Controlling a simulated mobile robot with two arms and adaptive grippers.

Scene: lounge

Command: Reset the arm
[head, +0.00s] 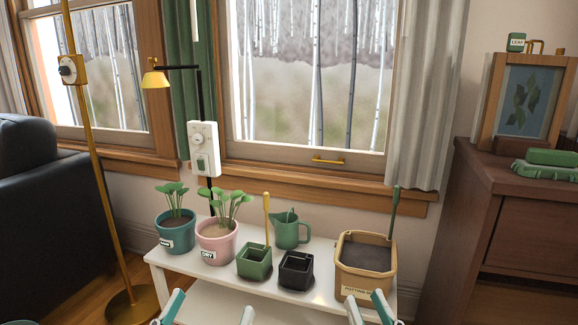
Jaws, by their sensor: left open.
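My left gripper (210,308) shows at the bottom edge, its two fingertips wide apart with nothing between them. My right gripper (367,303) shows at the bottom right, its fingertips apart by a smaller gap, in front of the tan potting bin (364,284). Only the tips of both grippers are in view; the rest is cut off by the lower edge. Neither gripper is seen holding anything. Both appear at the front of the white bench (210,278).
On the bench stand a teal potted plant (175,235), a pink potted plant (217,245), a green square pot (254,264), a black square pot (296,272) and a green jug (291,232). A brass lamp pole (92,170) stands left. A dark wooden cabinet (510,215) stands right.

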